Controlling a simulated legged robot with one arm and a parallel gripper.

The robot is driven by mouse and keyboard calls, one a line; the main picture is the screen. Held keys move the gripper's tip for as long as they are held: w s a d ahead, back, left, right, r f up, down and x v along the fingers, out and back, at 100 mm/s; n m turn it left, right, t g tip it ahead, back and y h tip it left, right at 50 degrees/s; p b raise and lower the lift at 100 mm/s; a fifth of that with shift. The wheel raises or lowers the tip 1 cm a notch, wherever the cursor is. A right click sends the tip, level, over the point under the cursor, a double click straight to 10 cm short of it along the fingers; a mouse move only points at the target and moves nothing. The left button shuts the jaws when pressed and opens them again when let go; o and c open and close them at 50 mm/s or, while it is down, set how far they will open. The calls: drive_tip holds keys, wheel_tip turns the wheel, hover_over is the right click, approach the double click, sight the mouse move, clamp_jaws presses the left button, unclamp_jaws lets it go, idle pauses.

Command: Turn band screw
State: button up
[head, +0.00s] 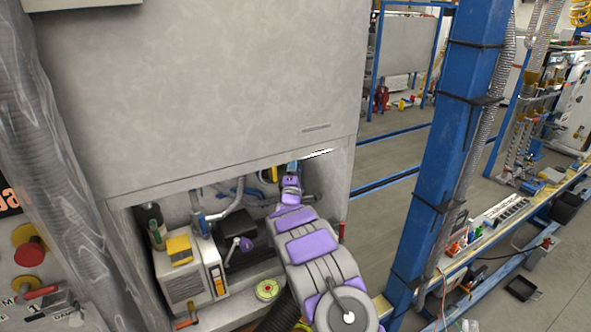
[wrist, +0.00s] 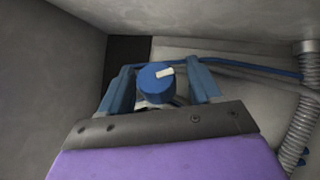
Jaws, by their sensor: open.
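A round blue knob (wrist: 156,82) with a white bar on its face shows in the wrist view, and I take it to be the band screw. My gripper (wrist: 158,78) is open, with one blue finger on each side of the knob. I cannot tell whether either finger touches it. In the head view my purple and grey arm reaches into the cabinet opening, with my gripper (head: 294,166) at its upper right corner. The knob cannot be made out there.
The grey cabinet (head: 210,90) surrounds the opening closely. Inside stand a beige box (head: 188,272), a dark box (head: 240,235) and pipes. A corrugated hose (wrist: 300,120) runs right of my gripper. A blue post (head: 440,150) stands to the right.

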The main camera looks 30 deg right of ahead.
drive_tip(key=c, duration=0.9)
drive_tip(key=shift+c, duration=0.3)
drive_tip(key=shift+r+g+p, duration=0.1)
drive_tip(key=shift+g+p, duration=0.2)
drive_tip(key=shift+p, duration=0.15)
drive_tip(key=m+g+p, duration=0.1)
drive_tip(key=p, duration=0.1)
drive_tip(key=shift+r+y+p, duration=0.15)
drive_tip(key=shift+y+p, duration=0.2)
drive_tip(key=shift+y, duration=0.05)
drive_tip(key=g+y+p, duration=0.1)
drive_tip(key=p, duration=0.2)
drive_tip(key=shift+m+g, duration=0.4)
drive_tip(key=y+p, duration=0.1)
drive_tip(key=p, duration=0.2)
drive_tip(key=shift+s+f+g, duration=0.1)
drive_tip(key=shift+f+g, duration=0.1)
drive_tip(key=shift+g, duration=0.2)
drive_tip(key=shift+f+m+y+p, duration=0.2)
drive_tip(key=shift+m+y+p, duration=0.15)
drive_tip(key=shift+p, duration=0.2)
drive_tip(key=shift+f, duration=0.1)
